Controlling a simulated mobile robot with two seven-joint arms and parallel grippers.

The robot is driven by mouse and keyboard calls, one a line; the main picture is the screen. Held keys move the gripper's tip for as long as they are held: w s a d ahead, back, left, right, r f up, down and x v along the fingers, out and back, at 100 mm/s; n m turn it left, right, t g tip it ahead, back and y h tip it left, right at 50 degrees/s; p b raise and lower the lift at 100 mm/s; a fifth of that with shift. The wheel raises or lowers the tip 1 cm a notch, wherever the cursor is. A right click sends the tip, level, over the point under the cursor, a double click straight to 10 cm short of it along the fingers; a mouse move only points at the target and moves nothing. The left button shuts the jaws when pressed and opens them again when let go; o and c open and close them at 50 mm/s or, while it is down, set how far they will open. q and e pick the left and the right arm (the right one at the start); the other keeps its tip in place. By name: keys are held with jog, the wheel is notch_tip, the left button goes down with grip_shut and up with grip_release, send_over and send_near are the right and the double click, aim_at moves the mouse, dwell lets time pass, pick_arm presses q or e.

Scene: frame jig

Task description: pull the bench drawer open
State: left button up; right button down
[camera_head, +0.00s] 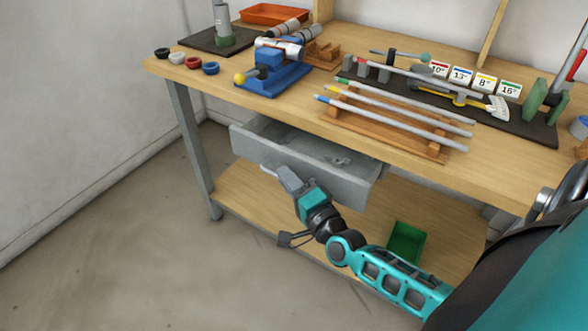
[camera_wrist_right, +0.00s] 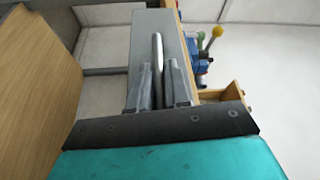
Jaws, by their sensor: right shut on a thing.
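The grey bench drawer (camera_head: 345,189) stands out from under the bench top, so its inside shows from above. My right gripper (camera_head: 272,172) is at the drawer's front. In the right wrist view its two fingers (camera_wrist_right: 158,88) lie on either side of the silver bar handle (camera_wrist_right: 158,50), shut on it. The drawer front (camera_wrist_right: 178,35) fills the space behind the handle there. In the head view most of the handle is hidden by the gripper. My left gripper is in neither view.
The wooden bench top (camera_head: 230,92) holds a blue vise-like fixture (camera_head: 270,78), several rods on a wooden rack (camera_head: 385,130) and a dark jig board (camera_head: 535,130). A green bin (camera_head: 405,243) stands on the lower shelf (camera_head: 235,190). Open floor (camera_head: 120,230) lies at left.

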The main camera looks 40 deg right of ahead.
pick_arm(q)
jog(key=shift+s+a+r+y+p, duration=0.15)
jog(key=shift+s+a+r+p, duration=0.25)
jog(key=shift+p, duration=0.3)
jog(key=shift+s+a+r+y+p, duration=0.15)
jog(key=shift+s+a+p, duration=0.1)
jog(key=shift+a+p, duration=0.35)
pick_arm(e)
jog(key=s+a, duration=0.4)
jog(key=a, duration=0.7)
jog(key=shift+s+a, duration=0.25)
jog(key=shift+s, duration=0.15)
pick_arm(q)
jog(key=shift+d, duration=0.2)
pick_arm(e)
jog(key=c, duration=1.2)
grip_release()
jog(key=shift+o, duration=0.2)
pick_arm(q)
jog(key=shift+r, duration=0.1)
pick_arm(e)
jog(key=shift+s, duration=0.1)
